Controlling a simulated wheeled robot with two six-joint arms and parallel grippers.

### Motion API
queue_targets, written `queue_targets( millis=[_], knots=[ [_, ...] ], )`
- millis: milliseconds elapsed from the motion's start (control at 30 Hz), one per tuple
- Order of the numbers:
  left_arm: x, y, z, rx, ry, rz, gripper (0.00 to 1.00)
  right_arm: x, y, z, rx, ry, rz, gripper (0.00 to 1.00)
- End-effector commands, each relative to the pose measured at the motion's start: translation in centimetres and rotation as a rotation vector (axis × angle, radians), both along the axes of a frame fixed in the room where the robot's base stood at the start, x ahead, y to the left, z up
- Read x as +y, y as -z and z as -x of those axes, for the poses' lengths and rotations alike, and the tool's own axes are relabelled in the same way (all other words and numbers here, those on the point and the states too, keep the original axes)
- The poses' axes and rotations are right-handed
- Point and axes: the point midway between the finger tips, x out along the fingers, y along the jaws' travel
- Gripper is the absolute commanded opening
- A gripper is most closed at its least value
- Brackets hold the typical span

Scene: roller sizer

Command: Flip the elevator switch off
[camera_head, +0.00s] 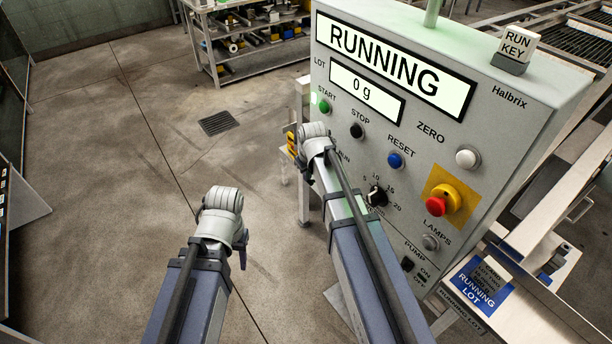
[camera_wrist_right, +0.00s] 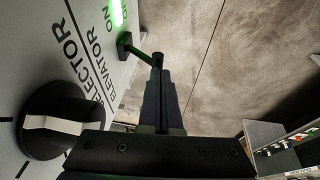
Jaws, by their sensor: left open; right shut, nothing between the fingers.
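The elevator switch (camera_wrist_right: 126,46) is a black toggle on the grey panel in the right wrist view, beside the words ELEVATOR and ON. Its lever sticks out from the panel toward my right fingertips. My right gripper (camera_wrist_right: 158,78) is shut and empty, its tip at the lever's end; I cannot tell if they touch. In the head view my right wrist and arm cover the switch at the panel's left edge. My left gripper (camera_head: 242,256) is open, low and left of the panel, mostly hidden by its wrist.
The control panel (camera_head: 420,120) reads RUNNING and 0 g. A black selector knob (camera_wrist_right: 50,122) sits close to my right gripper, and a green lamp (camera_wrist_right: 116,12) is lit above the switch. The red stop button (camera_head: 436,206) is further right. Open floor (camera_head: 120,150) lies left.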

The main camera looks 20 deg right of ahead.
Motion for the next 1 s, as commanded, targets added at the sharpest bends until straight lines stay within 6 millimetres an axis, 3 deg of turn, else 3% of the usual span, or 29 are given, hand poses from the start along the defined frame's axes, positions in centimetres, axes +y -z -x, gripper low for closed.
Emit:
queue_targets(
  millis=[1000],
  knots=[
    [0.0,1.9,0.0,0.000,0.000,0.000,0.50,1.1,1.3,0.5,-0.047,-0.002,0.135,0.00]
  ],
)
